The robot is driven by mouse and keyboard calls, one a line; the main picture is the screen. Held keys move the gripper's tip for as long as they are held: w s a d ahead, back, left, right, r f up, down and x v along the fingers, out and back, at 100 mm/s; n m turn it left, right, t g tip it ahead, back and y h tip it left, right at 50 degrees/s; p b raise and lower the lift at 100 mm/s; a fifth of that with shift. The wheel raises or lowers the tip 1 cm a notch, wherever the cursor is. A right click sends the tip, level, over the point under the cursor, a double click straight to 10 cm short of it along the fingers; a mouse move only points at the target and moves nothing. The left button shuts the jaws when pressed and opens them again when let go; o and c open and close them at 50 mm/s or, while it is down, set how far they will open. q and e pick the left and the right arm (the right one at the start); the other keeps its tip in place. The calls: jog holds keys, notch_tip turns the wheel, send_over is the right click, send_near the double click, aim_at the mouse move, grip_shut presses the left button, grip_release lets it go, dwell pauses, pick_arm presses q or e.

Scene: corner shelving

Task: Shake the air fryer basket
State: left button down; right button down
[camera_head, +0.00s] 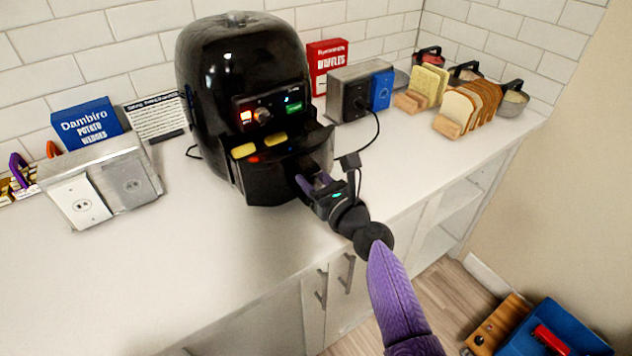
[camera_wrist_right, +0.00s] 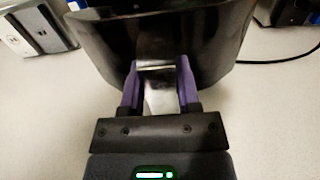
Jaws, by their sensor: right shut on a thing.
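The black air fryer (camera_head: 240,70) stands on the white counter against the tiled wall. Its basket (camera_head: 270,183) is pulled partly out at the front, and yellow pieces (camera_head: 244,150) and a red piece show at its open top. My right gripper (camera_head: 308,182) is shut on the basket's handle at the front. In the right wrist view its purple fingers (camera_wrist_right: 160,88) are on both sides of the pale handle (camera_wrist_right: 160,98), with the dark basket front (camera_wrist_right: 170,40) just beyond. My left gripper is in neither view.
A white outlet box (camera_head: 80,200) and a blue potato wedges box (camera_head: 86,122) stand left of the fryer. Right of it are a red waffles box (camera_head: 326,62), a grey outlet box (camera_head: 352,95) with a cord, and bread slices (camera_head: 468,108). The front left counter is clear.

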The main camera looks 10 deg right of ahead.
jog(key=shift+c, duration=1.6)
grip_release()
jog(key=shift+s, duration=0.1)
jog(key=p+v, duration=0.1)
jog(key=v, duration=0.8)
jog(key=shift+s+d+p, duration=0.2)
jog(key=shift+s+p, duration=0.15)
jog(key=shift+p, duration=0.05)
